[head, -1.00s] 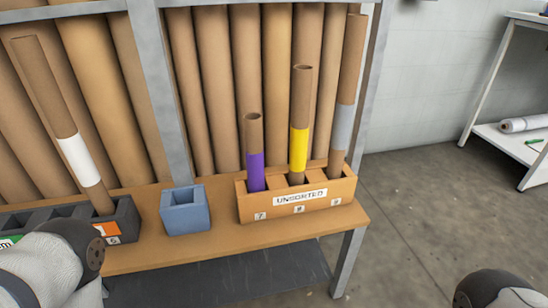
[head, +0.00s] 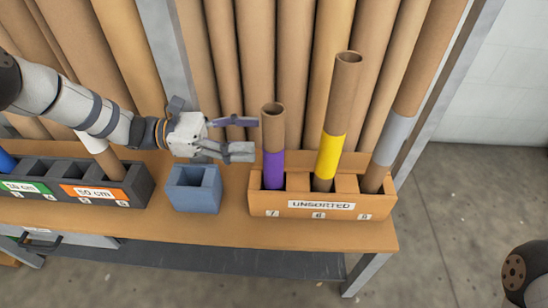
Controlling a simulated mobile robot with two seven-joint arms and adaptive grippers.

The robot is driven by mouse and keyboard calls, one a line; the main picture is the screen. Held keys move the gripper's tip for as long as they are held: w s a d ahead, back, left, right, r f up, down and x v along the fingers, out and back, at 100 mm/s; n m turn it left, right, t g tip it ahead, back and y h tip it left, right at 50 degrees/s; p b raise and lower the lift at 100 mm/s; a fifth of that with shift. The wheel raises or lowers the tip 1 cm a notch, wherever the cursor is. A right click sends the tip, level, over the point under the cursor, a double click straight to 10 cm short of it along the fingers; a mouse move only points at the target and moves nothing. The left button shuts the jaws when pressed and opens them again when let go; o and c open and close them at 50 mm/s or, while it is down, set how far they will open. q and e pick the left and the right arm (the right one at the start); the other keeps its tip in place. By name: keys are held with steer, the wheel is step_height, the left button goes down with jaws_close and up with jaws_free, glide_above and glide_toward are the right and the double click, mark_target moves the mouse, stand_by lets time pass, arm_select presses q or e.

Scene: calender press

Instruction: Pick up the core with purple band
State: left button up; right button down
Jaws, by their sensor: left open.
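The core with the purple band (head: 273,145) is a short brown tube. It stands upright in slot 7, the left slot of the orange UNSORTED rack (head: 320,208). My left gripper (head: 250,137) reaches in from the left at the height of this core. Its fingers are spread apart and point right, with the tips close to the core's left side. Nothing is held between them. I cannot tell whether a fingertip touches the core. My right gripper is out of view; only part of my right arm shows at the lower right.
A taller core with a yellow band (head: 330,150) stands in slot 8, and one with a grey band (head: 395,140) leans in slot 9. A blue box (head: 194,190) sits left of the rack. A dark grey rack (head: 75,182) stands further left. Large tubes line the back.

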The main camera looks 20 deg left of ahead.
mark_target(273, 141)
arm_select(q)
steer(key=x, duration=0.5)
steer(key=shift+s+d+f, duration=0.2)
steer(key=shift+d, duration=0.2)
jaws_close()
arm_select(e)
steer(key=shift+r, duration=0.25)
arm_select(q)
steer(key=shift+r+p, duration=0.15)
steer(key=shift+p, duration=0.15)
